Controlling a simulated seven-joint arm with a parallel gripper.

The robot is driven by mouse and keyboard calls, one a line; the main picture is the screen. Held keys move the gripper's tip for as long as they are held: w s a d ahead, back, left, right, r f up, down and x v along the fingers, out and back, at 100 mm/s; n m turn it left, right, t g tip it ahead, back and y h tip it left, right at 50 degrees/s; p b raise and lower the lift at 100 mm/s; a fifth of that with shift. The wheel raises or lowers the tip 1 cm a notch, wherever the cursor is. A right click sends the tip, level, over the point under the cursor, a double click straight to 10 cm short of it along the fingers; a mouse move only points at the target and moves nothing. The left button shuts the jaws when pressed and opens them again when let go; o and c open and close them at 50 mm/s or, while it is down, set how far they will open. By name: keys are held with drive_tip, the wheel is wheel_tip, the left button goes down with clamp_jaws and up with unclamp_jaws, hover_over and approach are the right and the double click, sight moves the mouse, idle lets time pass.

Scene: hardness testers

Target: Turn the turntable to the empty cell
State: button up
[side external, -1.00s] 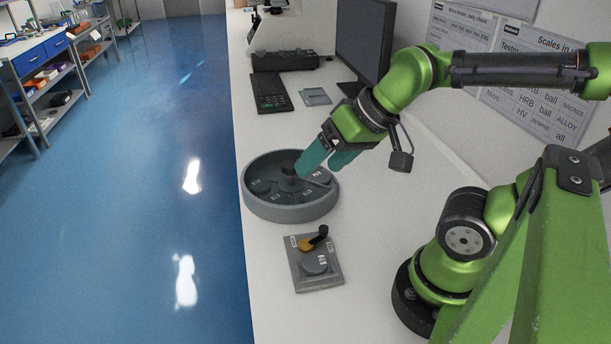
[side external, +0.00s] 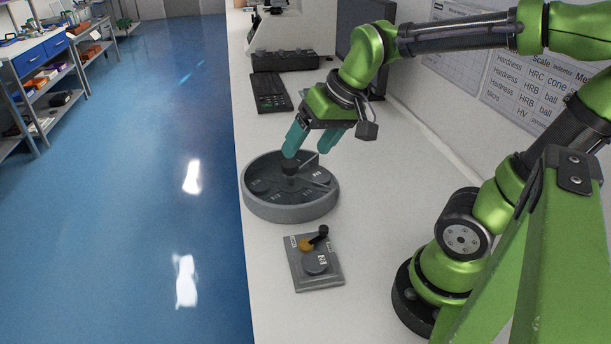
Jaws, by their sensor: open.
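The turntable (side external: 291,211) is a round grey tray on the white bench, with dark cells split by thin dividers. A dark knob (side external: 290,166) stands at its centre. Several cells hold dark round pieces with small labels, too small to read; I cannot tell for sure which cell is empty. My gripper (side external: 309,149) has teal fingers, open and pointing down, just above the back part of the turntable. The left fingertip is close above the central knob; whether it touches is hard to tell. Nothing is between the fingers.
A grey plate with a black-handled lever (side external: 318,236) and a round labelled block (side external: 316,262) lies in front of the turntable. A keypad (side external: 269,93), a dark box (side external: 285,60) and a monitor (side external: 371,30) stand behind. The bench's left edge runs close beside the turntable.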

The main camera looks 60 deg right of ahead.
sight(290, 163)
drive_tip(key=shift+w+d+n+g+h, duration=0.6)
drive_tip(key=shift+w+d+n+g, duration=1.85)
drive_tip(key=shift+w+d, duration=4.5)
drive_tip(key=shift+m+g, duration=0.25)
drive_tip(key=f, duration=1.6)
drive_tip(key=shift+w+a+f, duration=0.15)
drive_tip(key=shift+w+a, duration=0.05)
clamp_jaws()
